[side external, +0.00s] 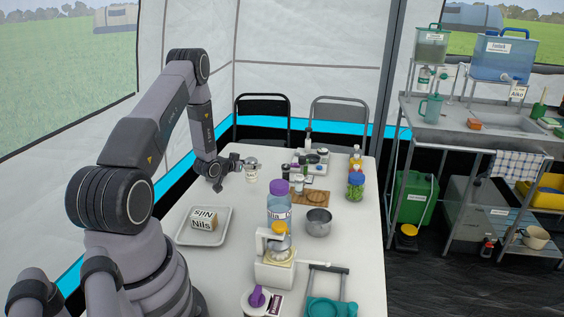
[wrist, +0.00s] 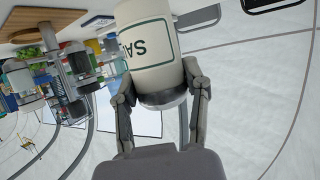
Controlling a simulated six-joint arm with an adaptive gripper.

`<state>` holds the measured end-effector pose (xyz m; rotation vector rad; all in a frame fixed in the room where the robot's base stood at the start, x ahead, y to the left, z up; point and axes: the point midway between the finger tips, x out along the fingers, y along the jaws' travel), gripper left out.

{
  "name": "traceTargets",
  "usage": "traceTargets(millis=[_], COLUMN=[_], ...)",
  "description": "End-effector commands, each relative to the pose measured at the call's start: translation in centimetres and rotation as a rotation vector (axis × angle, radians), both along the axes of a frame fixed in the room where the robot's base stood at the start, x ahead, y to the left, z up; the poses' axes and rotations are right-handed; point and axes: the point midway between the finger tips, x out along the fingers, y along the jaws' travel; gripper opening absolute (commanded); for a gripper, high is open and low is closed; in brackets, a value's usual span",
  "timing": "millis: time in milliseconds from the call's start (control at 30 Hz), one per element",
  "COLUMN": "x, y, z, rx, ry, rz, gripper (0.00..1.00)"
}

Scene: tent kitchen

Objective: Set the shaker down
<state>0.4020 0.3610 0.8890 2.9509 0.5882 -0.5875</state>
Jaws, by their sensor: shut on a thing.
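The shaker (side external: 251,171) is a cream cylinder with a grey metal cap, at the far left part of the white table (side external: 240,215). It looks upright, cap up. My gripper (side external: 238,164) reaches it from the left and is shut on it. In the wrist view the shaker (wrist: 148,45) appears upside down, with dark green letters starting "SAL". There my gripper's fingers (wrist: 160,92) press on both sides of it near the cap end. I cannot tell whether its base touches the table.
A small tray (side external: 306,156) with shakers and bottles stands just right of the shaker. A wooden board (side external: 310,198), a pickle jar (side external: 355,187), a purple-lidded jar (side external: 279,205) and a metal pot (side external: 318,223) stand nearer. A tray (side external: 183,236) holds a "Nils" block. The table between is clear.

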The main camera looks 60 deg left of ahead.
Motion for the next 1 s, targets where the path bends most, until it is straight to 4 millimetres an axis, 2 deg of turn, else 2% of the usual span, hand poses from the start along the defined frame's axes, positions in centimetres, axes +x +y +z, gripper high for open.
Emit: traceTargets(millis=[167,300,400,767,800,1000], x=[0.8,0.8,0.8,0.8,0.8,0.8], y=[0.7,0.7,0.7,0.7,0.7,0.7], z=[-1.3,-3.5,-4.2,-4.5,-4.6,-4.6], rx=[0.001,-0.002,0.000,0.001,0.001,0.001], ry=[-0.001,0.001,0.000,-0.001,-0.001,-0.001], rz=[-0.001,-0.001,-0.001,-0.001,-0.001,-0.001], gripper=[0.07,0.07,0.07,0.07,0.47,0.72])
